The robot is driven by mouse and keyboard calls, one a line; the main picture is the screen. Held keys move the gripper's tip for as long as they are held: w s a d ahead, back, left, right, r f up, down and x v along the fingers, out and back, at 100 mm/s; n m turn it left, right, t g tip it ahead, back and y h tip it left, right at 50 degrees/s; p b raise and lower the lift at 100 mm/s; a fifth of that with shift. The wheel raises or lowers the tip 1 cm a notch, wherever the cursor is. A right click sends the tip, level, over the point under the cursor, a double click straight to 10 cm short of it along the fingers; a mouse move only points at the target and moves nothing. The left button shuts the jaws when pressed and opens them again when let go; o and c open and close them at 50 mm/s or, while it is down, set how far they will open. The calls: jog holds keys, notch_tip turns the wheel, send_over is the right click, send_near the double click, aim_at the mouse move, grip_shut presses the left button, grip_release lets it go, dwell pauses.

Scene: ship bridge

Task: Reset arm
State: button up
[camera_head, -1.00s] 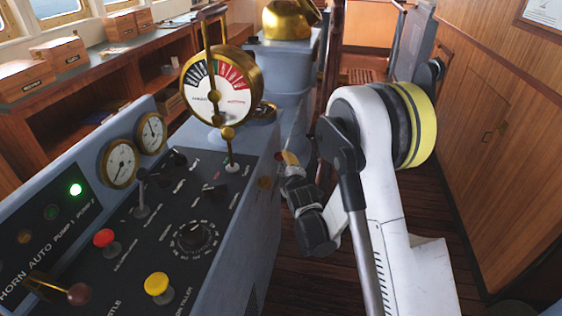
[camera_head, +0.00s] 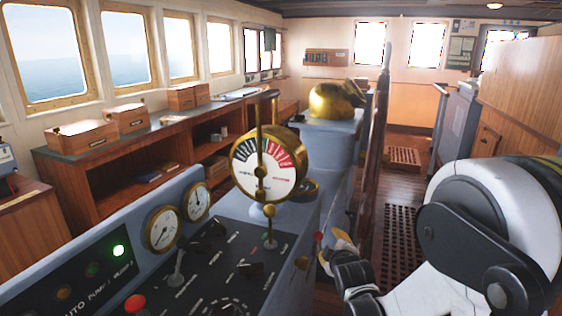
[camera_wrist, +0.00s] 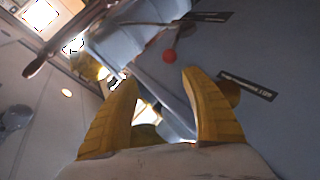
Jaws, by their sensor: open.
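My gripper (camera_wrist: 160,77) is open in the wrist view, with its two yellow fingers apart and nothing between them. In the head view my gripper (camera_head: 333,248) is small and partly hidden by my dark wrist links, beside the right side of the grey-blue console (camera_head: 290,262). I cannot tell whether it touches the console. My white and dark arm fills the lower right of the head view. In the wrist view a red knob (camera_wrist: 169,56) shows on a blue-grey surface just beyond the fingertips.
The console carries a brass telegraph dial (camera_head: 268,165), two gauges and a red button (camera_head: 135,303). A brass domed instrument (camera_head: 335,100) stands behind it. Wooden boxes (camera_head: 85,138) sit on the shelf under the windows.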

jog(key=s+d+r+m+g, duration=0.1)
jog(key=s+r+m+g, duration=0.2)
jog(key=s, duration=0.5)
jog(key=s+d+r+m, duration=0.1)
jog(key=s+r+m, duration=0.3)
jog(key=s+r, duration=0.3)
jog(key=s+f+m+g, duration=0.2)
jog(key=s+m, duration=0.3)
jog(key=s, duration=1.3)
jog(key=shift+d+f+g, duration=0.25)
jog(key=shift+g, duration=0.35)
